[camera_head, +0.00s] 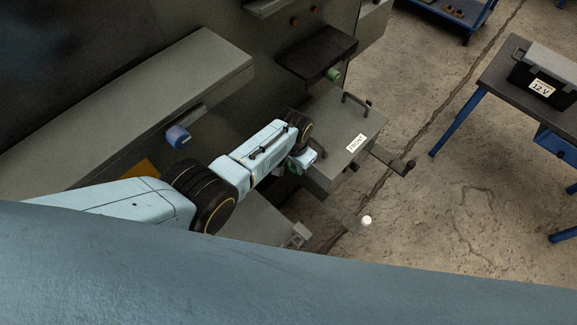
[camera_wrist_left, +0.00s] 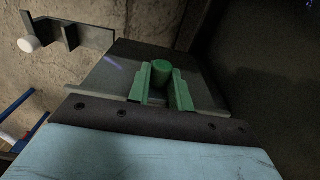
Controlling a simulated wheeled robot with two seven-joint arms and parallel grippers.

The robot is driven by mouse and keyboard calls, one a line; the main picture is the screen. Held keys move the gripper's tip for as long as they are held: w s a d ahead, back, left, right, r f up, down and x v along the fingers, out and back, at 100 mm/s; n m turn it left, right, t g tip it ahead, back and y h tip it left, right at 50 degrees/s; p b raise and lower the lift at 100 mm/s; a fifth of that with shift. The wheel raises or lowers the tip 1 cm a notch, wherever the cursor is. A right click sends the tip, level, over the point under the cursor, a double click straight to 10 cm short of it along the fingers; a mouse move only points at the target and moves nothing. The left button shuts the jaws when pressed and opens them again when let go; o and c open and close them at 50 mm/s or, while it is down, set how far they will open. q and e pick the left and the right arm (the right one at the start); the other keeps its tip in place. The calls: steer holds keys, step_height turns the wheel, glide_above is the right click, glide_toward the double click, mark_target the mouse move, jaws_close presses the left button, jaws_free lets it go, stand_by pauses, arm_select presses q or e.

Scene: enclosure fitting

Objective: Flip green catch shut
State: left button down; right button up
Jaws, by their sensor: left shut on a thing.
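My left gripper (camera_head: 297,168) is at the left side of the grey box with the FRONT label (camera_head: 356,143). In the left wrist view my left gripper (camera_wrist_left: 163,88) has two green jaw pieces closed on a short green cylinder, the green catch (camera_wrist_left: 162,72). The catch stands up from a grey surface (camera_wrist_left: 108,77). In the head view the gripper and wrist largely hide the catch. My right gripper is not in view.
A green knob (camera_head: 333,74) sits under a dark lid, and a blue knob (camera_head: 178,136) on a grey panel. A lever with a dark knob (camera_head: 409,165) and a white-tipped arm (camera_head: 366,220) stick out. A table with a 12 V box (camera_head: 541,88) stands right. The floor between is clear.

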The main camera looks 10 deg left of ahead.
mark_target(294, 167)
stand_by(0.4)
arm_select(q)
steer(key=c, duration=1.3)
jaws_free()
steer(key=shift+o, duration=0.2)
steer(key=shift+r, duration=0.15)
steer(key=shift+r+p, duration=0.35)
steer(key=shift+p, duration=0.05)
step_height(294, 167, up, 12)
steer(key=p, duration=0.5)
steer(key=shift+s+a+r+p, duration=0.2)
steer(key=shift+s+a+p, duration=0.05)
steer(key=shift+s+p, duration=0.1)
